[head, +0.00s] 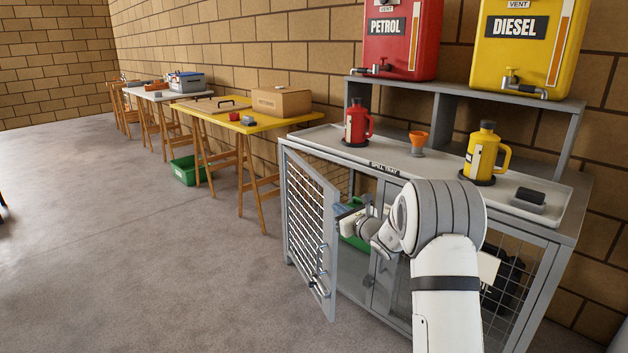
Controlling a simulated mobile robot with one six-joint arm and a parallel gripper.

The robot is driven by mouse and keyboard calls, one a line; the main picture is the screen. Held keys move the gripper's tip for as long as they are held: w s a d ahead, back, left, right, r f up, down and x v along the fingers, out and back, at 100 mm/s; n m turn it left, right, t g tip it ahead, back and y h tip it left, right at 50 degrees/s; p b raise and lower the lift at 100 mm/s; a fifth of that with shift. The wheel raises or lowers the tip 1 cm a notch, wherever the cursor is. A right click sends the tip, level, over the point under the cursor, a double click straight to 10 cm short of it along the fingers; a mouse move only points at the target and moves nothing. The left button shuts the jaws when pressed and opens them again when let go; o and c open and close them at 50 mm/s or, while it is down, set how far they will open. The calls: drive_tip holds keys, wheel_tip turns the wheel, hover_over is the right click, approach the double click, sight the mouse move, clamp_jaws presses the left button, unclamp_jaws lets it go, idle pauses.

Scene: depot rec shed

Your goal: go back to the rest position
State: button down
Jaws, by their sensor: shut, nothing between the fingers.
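My arm reaches from the bottom right toward the open left side of a grey metal cabinet (372,278). My gripper (347,217) is at the cabinet opening, just right of the open mesh door (309,230). It is shut and looks empty. It is small in the picture, and a blue and white shape at its end is hard to make out. My forearm hides much of the cabinet's front and middle. A green container (354,240) shows partly inside, behind my wrist.
The mesh door stands swung out to the left. On the cabinet's spill tray (330,138) stand a red can (356,122), an orange funnel (418,140) and a yellow can (484,150). A yellow trestle table (236,122) and a green crate (186,171) are farther left. The floor at left is clear.

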drive_tip(key=s+a+r+n+g+y+p, duration=0.1)
drive_tip(key=s+a+r+n+g+p, duration=0.55)
drive_tip(key=s+r, duration=0.45)
drive_tip(key=s+a+r+n+g+y+p, duration=0.1)
drive_tip(key=s+a+r+n+g+p, duration=0.35)
drive_tip(key=s+r+n+p, duration=0.65)
drive_tip(key=s+d+r+n+h+p, duration=0.2)
drive_tip(key=s+d+n+h+p, duration=0.1)
drive_tip(key=s, duration=0.6)
drive_tip(key=s+d+r+n+g+h+p, duration=0.1)
drive_tip(key=s+d+r+n+h+p, duration=0.1)
drive_tip(key=s, duration=0.7)
drive_tip(key=s+d+r+n+g+h+p, duration=0.1)
drive_tip(key=s+d+r+n+h+p, duration=0.1)
drive_tip(key=s+d+n+h+p, duration=0.2)
drive_tip(key=s+d+n, duration=0.1)
drive_tip(key=s+n, duration=0.2)
drive_tip(key=s, duration=0.2)
drive_tip(key=shift+s+d+r+p, duration=0.15)
drive_tip(key=shift+s+r+p, duration=0.15)
drive_tip(key=shift+r, duration=0.1)
drive_tip(key=shift+w+f, duration=0.1)
drive_tip(key=shift+w, duration=0.05)
